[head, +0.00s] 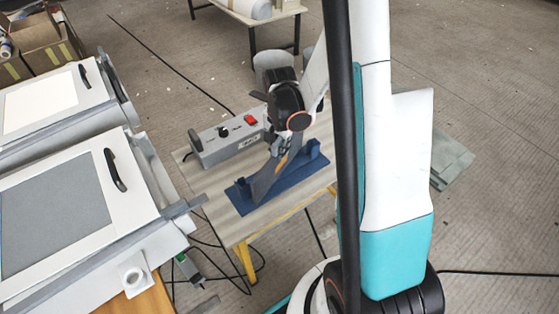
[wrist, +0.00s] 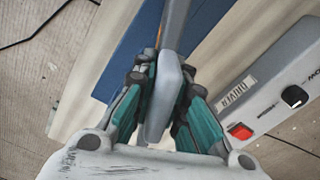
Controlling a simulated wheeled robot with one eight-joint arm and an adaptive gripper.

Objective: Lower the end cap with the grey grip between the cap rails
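The end cap (head: 265,182) is a thin grey plate standing on edge over the blue base (head: 242,203), between its two upright blue blocks, which look like the cap rails (head: 314,150). Whether its lower edge touches the base cannot be told. My gripper (head: 279,143) is above the cap. In the wrist view my gripper (wrist: 165,82) has its teal fingers closed on both sides of the grey grip (wrist: 162,105). The blue base (wrist: 128,48) shows beyond the fingers, and the rails are not clear there.
The base lies on a small table (head: 262,215) with yellow legs. A grey control box (head: 228,140) with a red switch stands behind it on the table. White mould units (head: 115,205) with black handles stand at left. Cables lie on the floor.

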